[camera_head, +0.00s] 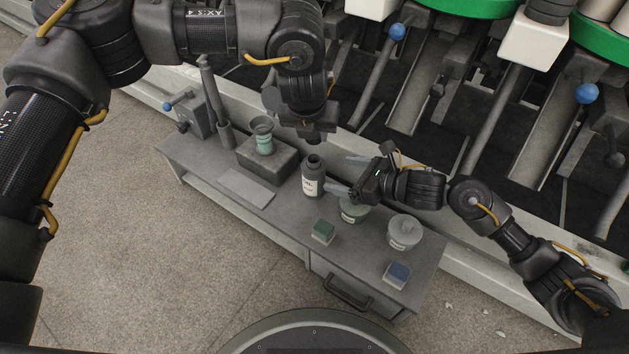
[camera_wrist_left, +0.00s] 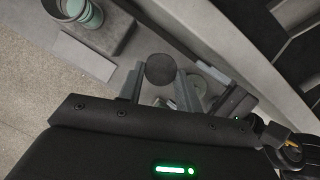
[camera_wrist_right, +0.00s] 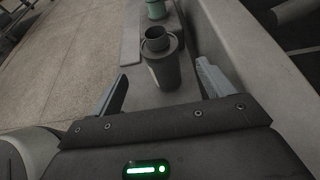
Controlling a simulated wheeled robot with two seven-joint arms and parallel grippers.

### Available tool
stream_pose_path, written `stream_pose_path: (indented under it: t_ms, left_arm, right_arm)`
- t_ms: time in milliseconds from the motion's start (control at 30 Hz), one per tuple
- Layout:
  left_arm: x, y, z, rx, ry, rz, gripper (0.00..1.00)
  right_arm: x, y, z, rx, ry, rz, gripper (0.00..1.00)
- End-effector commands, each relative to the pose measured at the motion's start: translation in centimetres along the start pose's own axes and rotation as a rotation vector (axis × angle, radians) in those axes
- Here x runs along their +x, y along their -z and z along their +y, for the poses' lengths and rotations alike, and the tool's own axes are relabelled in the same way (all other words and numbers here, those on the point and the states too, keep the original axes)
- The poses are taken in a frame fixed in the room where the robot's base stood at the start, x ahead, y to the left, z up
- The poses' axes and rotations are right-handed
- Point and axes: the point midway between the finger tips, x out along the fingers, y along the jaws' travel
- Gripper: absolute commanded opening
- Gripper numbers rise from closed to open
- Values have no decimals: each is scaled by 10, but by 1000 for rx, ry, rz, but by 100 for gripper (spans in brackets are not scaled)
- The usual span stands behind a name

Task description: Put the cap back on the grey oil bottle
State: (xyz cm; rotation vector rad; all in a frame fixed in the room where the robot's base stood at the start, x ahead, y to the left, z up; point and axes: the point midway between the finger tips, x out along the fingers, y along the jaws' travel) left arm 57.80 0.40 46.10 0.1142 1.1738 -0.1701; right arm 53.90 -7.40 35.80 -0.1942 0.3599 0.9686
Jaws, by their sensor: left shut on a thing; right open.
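The grey oil bottle (camera_head: 312,181) stands upright on the bench with a pale label and its neck uncovered. It also shows in the right wrist view (camera_wrist_right: 165,72). My left gripper (camera_wrist_left: 160,78) is shut on a dark round cap (camera_wrist_left: 160,67). In the head view the left gripper (camera_head: 311,137) is above and behind the bottle, and the cap is hidden there. My right gripper (camera_head: 340,174) is open, to the right of the bottle. Its fingers point at the bottle, which appears between them in the right wrist view; no contact is clear.
A green cup (camera_head: 264,143) stands on a grey block (camera_head: 257,161). A green tub (camera_head: 352,212), a grey tub (camera_head: 403,232), a green-topped block (camera_head: 323,231) and a blue-topped block (camera_head: 397,273) are on the bench (camera_head: 290,224). The winder machine is behind.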

Motion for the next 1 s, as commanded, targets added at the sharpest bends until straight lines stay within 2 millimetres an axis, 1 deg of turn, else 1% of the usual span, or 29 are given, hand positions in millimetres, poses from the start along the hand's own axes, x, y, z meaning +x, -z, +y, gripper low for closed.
stream_pose_path:
  t_ms: [167, 400, 600, 800, 1000]
  left_arm:
    - [0, 0, 0, 0, 1, 0, 14]
    - [0, 0, 0, 0, 1, 0, 14]
    - [0, 0, 0, 0, 0, 0, 14]
    - [0, 0, 0, 0, 0, 0, 14]
    - [0, 0, 0, 0, 0, 0, 14]
  right_arm:
    - [21, 0, 1, 4, -1, -2, 80]
    - [66, -1, 1, 5, -1, -1, 80]
    - [97, -1, 0, 4, 0, -1, 80]
    - [114, -1, 1, 2, 0, -1, 80]
    - [118, 0, 0, 2, 0, 0, 80]
